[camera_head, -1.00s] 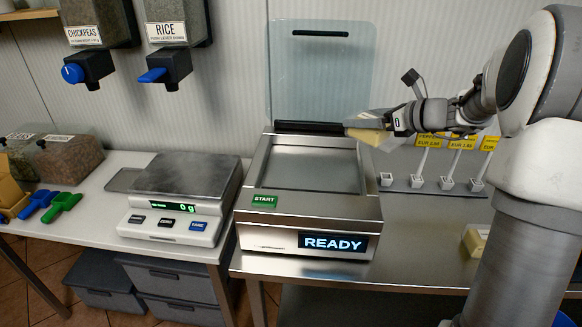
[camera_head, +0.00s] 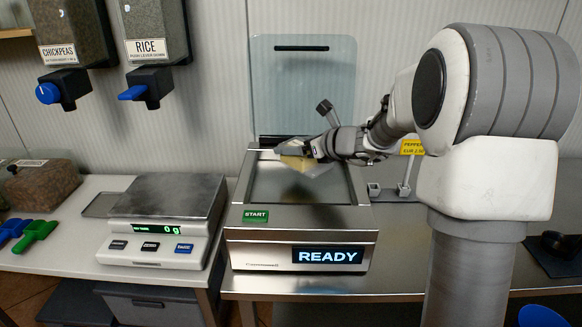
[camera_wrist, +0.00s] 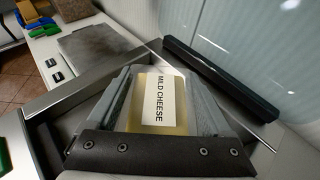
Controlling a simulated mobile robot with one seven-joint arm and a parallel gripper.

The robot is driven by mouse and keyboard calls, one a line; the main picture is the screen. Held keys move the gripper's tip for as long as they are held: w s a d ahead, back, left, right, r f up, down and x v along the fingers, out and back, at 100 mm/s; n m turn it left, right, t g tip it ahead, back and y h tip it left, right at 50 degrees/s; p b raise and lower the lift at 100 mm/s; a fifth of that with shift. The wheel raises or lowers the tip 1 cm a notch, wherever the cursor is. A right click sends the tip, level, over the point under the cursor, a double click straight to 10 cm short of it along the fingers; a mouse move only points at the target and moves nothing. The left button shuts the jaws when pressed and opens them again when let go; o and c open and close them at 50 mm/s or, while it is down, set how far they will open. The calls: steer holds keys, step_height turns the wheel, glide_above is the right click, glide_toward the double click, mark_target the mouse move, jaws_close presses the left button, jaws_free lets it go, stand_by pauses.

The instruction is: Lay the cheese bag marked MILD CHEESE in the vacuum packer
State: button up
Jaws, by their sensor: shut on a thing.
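The cheese bag (camera_wrist: 158,102), with a label reading MILD CHEESE, is held between the fingers of my gripper (camera_wrist: 165,105) in the wrist view. In the head view the yellowish cheese bag (camera_head: 298,163) and my gripper (camera_head: 292,150) are over the back part of the vacuum packer's chamber. The vacuum packer (camera_head: 262,259) has its clear lid (camera_head: 302,88) raised upright. Its display reads READY and its green START button (camera_head: 255,215) faces front. Whether the bag touches the chamber floor I cannot tell.
A scale (camera_head: 155,262) showing 0 g stands left of the packer. Chickpeas (camera_head: 70,35) and rice (camera_head: 155,30) dispensers hang on the wall above it. A green scoop (camera_head: 38,231) lies at far left. A dark bar (camera_wrist: 215,78) runs along the chamber's back.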

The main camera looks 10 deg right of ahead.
mark_target(291, 162)
steer(key=shift+a+f, duration=0.2)
steer(key=shift+a, duration=0.2)
steer(key=shift+a+f, duration=0.1)
steer(key=shift+f, duration=0.2)
steer(key=shift+f+b, duration=0.7)
steer(key=shift+f, duration=1)
steer(key=shift+f, duration=0.1)
steer(key=shift+f, duration=0.15)
steer(key=o, duration=1.4)
